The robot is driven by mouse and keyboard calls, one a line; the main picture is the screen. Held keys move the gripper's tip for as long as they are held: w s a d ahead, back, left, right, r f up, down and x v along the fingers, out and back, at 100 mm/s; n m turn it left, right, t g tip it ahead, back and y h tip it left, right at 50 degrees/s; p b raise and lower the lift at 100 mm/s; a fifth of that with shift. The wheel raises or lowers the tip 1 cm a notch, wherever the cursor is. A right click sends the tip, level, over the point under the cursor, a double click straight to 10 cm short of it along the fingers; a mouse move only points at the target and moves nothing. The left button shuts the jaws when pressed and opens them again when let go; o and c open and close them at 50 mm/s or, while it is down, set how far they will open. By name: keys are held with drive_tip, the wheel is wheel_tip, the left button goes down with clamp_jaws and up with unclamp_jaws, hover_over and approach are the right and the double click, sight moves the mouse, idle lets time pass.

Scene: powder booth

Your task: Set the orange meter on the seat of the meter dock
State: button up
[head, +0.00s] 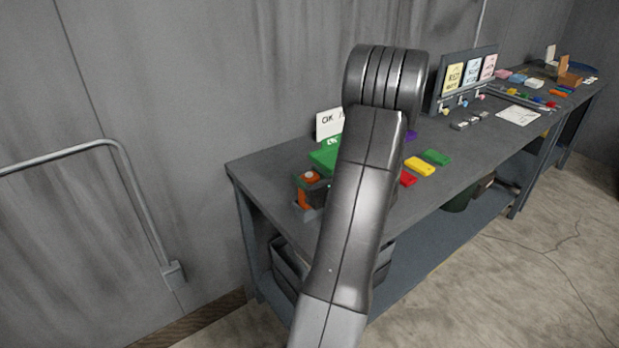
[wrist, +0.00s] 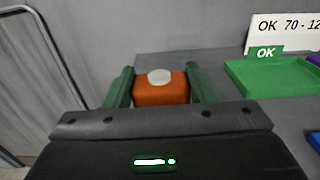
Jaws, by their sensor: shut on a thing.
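The orange meter (wrist: 161,90), a block with a pale round disc on top, sits between the two green fingers of my gripper (wrist: 160,88) in the wrist view. The gripper is shut on it. In the head view the meter (head: 304,197) shows at the near left corner of the bench, upright. Whether the meter touches the seat cannot be told. My arm hides most of the gripper in the head view, and the dock is hidden in the wrist view.
A green tray (wrist: 275,76) marked OK stands right of the gripper, with a white sign (wrist: 285,32) behind it. Green (head: 436,157), yellow (head: 420,167) and red (head: 407,178) blocks lie along the bench (head: 470,150). A wall rail (head: 150,215) stands left.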

drive_tip(key=shift+f, duration=0.15)
drive_tip(key=o, duration=1.6)
drive_tip(key=shift+c, duration=0.2)
drive_tip(key=b+v, duration=0.3)
drive_tip(key=v, duration=1.1)
drive_tip(key=shift+w+a, duration=0.15)
drive_tip(key=p+x, duration=0.2)
drive_tip(key=x, duration=1.1)
drive_tip(key=shift+w+a+p, duration=0.15)
drive_tip(key=shift+w+p, duration=0.05)
drive_tip(key=shift+p, duration=0.2)
